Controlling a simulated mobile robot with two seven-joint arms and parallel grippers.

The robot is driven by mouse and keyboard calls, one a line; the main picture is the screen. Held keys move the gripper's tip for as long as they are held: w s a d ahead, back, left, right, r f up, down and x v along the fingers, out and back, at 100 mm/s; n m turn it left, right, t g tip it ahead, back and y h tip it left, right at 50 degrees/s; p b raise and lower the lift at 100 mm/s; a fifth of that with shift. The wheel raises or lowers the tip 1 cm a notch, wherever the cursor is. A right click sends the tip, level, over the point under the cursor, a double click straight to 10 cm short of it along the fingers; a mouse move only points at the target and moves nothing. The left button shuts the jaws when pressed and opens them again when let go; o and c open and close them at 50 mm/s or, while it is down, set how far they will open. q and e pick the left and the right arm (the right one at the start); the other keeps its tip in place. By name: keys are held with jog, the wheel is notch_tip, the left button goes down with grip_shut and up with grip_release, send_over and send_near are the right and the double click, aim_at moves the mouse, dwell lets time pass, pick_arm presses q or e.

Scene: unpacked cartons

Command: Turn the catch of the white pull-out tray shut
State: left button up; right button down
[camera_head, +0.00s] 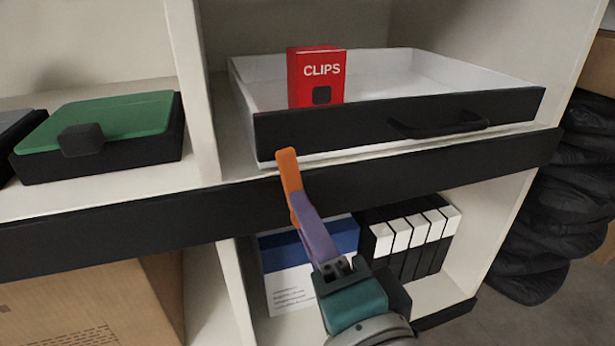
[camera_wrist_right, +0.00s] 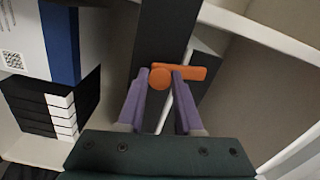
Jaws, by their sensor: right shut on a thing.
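The white pull-out tray (camera_head: 375,62) with a black front and a dark handle sits on the upper shelf. The orange catch (camera_head: 288,170) is on the black shelf edge below the tray's left front corner. It points roughly upward, and its upper end shows at the lower edge of the tray front. My right gripper (camera_head: 297,205), with purple fingers, is shut on the catch. In the right wrist view, the catch (camera_wrist_right: 192,72) lies between and across the fingertips, with a round end at left. The fingers partly hide it. My left gripper is not in view.
A red CLIPS box (camera_head: 315,75) stands in the tray. A green-topped black box (camera_head: 105,120) is on the left shelf. Black-and-white binders (camera_head: 410,240) and a blue-and-white box (camera_head: 290,275) are below. Black bags (camera_head: 550,210) are piled at right.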

jog(key=shift+m, duration=0.9)
jog(key=c, duration=0.6)
grip_release()
jog(key=p+v, duration=0.3)
jog(key=v, duration=0.7)
